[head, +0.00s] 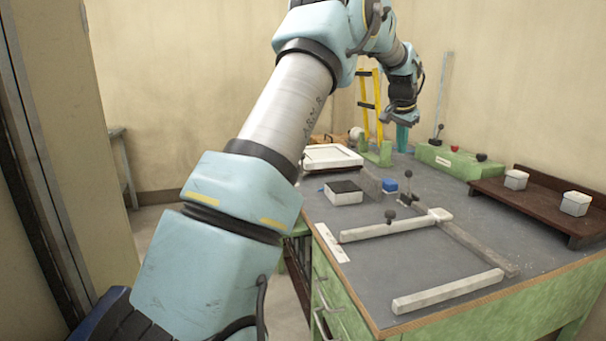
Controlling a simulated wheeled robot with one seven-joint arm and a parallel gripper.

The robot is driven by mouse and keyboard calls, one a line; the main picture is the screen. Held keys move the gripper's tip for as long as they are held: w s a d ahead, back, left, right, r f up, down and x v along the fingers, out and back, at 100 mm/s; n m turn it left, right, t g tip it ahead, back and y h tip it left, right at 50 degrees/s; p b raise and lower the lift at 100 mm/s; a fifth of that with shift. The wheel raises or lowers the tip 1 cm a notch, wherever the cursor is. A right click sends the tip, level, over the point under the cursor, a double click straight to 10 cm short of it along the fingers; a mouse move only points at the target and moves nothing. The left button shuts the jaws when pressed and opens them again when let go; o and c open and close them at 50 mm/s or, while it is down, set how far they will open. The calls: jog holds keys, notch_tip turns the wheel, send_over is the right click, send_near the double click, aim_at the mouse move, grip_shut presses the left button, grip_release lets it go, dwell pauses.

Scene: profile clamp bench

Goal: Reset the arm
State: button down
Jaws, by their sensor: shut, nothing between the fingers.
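My arm (290,100) rises from the lower left, bends at the top and reaches over the back of the bench. My gripper (403,115) hangs at its end, pointing down, above the rear part of the bench. It is shut with nothing held. A teal object (402,139) shows just below it; I cannot tell whether they touch.
The grey bench (405,262) carries pale profile bars (447,290), a dark-topped white box (343,193), a blue block (389,185) and a white tray (331,157). A green block (450,162) and a brown rack (540,205) with white cups stand right. A yellow frame (369,103) stands behind.

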jog(key=s+a+f+n+g+y, duration=0.1)
jog(key=s+a+f+n, duration=0.15)
jog(key=s+a, duration=0.5)
jog(key=s+a+f+n, duration=0.25)
jog(key=s+a, duration=0.25)
jog(key=a, duration=0.6)
jog(key=s+a+f+n+g+y, duration=0.1)
jog(key=s+a+f+n, duration=0.15)
jog(key=s+a, duration=0.5)
jog(key=s+a+f+n, duration=0.2)
jog(key=s+a+f, duration=0.3)
jog(key=s+a, duration=0.4)
jog(key=s, duration=0.3)
jog(key=shift+g, duration=0.3)
